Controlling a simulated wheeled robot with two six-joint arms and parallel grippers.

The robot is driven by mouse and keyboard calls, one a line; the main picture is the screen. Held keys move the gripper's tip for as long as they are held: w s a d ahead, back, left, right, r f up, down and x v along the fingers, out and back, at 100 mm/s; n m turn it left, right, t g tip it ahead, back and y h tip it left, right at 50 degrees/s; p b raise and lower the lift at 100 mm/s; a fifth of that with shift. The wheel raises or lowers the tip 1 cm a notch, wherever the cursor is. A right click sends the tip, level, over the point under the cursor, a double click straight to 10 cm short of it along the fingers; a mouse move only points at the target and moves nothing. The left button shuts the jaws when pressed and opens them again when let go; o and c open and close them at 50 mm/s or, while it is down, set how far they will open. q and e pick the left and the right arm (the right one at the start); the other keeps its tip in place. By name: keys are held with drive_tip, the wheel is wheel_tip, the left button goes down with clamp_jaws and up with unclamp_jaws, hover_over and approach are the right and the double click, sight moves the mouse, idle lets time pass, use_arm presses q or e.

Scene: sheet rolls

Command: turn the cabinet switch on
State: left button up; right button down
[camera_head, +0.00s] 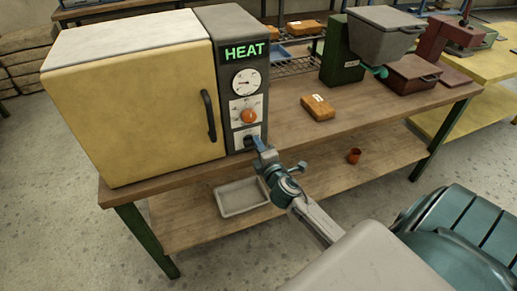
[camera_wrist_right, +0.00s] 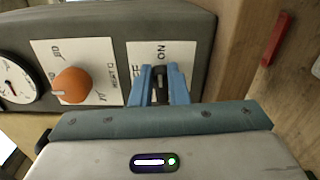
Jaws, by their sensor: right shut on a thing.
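The cabinet (camera_head: 140,95) is a yellow-doored box with a dark grey control panel (camera_head: 240,70) on its right side. The panel has a lit green HEAT sign, a round dial and an orange knob (camera_head: 249,116). The dark switch (camera_wrist_right: 160,84) sits below the knob on a white plate with OFF and ON lettering. My right gripper (camera_head: 262,146) is at the panel's lower end. In the wrist view its blue fingers (camera_wrist_right: 160,70) are shut around the switch, one on each side. They partly hide it, and I cannot tell its position. My left gripper is not in view.
The cabinet stands on a wooden workbench (camera_head: 290,140). A wrapped orange-brown package (camera_head: 318,107) and a green and grey machine (camera_head: 345,50) are to the right. The cabinet door is closed, with a dark handle (camera_head: 208,116).

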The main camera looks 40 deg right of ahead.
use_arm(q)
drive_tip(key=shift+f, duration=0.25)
use_arm(e)
drive_tip(key=shift+f+m, duration=0.2)
drive_tip(key=shift+m, duration=0.2)
drive_tip(key=c, duration=1.4)
unclamp_jaws()
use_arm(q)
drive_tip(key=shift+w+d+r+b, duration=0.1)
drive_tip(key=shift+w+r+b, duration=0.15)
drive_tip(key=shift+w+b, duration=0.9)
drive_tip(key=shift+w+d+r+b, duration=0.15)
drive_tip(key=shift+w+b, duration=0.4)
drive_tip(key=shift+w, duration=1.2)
use_arm(e)
drive_tip(key=v, duration=1.1)
drive_tip(key=shift+w, duration=0.1)
